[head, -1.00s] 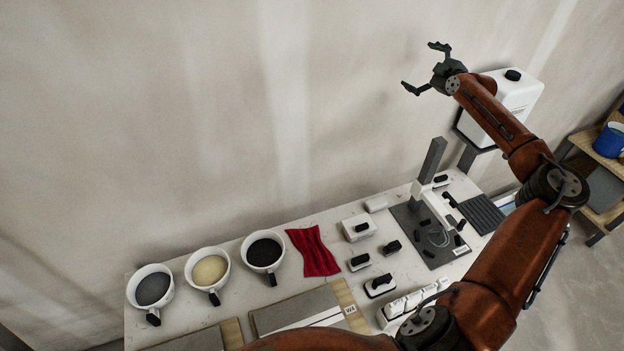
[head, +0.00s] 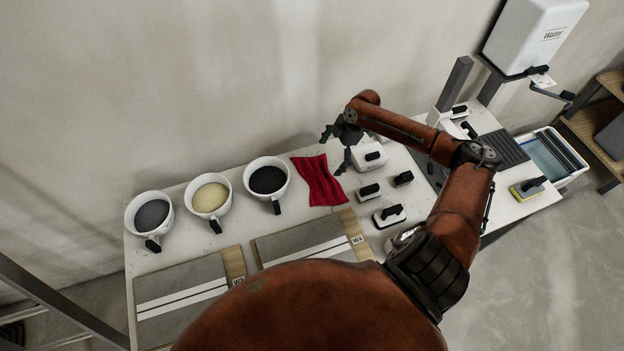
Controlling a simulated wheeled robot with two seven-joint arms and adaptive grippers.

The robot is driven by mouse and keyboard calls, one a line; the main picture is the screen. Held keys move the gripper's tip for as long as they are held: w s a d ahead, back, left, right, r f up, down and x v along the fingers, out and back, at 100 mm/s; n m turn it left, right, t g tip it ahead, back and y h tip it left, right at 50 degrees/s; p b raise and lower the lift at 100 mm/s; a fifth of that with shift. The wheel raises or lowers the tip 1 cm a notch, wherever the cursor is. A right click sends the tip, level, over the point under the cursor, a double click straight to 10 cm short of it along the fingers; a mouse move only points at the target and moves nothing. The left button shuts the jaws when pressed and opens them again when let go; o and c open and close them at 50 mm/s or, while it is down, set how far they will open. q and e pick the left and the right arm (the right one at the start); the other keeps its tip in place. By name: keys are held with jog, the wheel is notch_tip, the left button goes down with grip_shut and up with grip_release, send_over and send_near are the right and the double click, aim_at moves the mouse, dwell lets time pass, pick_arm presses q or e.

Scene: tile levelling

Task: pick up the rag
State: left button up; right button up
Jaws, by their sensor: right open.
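The red rag (head: 317,182) lies crumpled on the white table, to the right of the three mugs. My right gripper (head: 331,152) is open and empty, above the table at the rag's upper right edge in the picture. One finger shows over or close to the rag's right side; I cannot tell how high it is above the cloth. My left gripper is not in view.
Mugs with dark grey (head: 151,216), cream (head: 210,197) and black (head: 267,179) contents stand left of the rag. Tile boards (head: 180,290) lie in front. White blocks with black knobs (head: 370,157) stand to the right. A white tank (head: 535,35) is at the upper right.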

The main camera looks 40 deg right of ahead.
aim_at(319, 172)
jog(key=f, duration=0.1)
jog(key=a+f, duration=0.1)
jog(key=shift+s+a+f, duration=0.25)
jog(key=shift+a+f, duration=0.1)
jog(key=shift+f, duration=0.05)
jog(key=x, duration=0.5)
jog(key=shift+w+a+f, duration=0.2)
jog(key=shift+w+a, duration=0.1)
jog(key=shift+w, duration=0.05)
jog(key=c, duration=1.4)
jog(key=shift+r, duration=0.1)
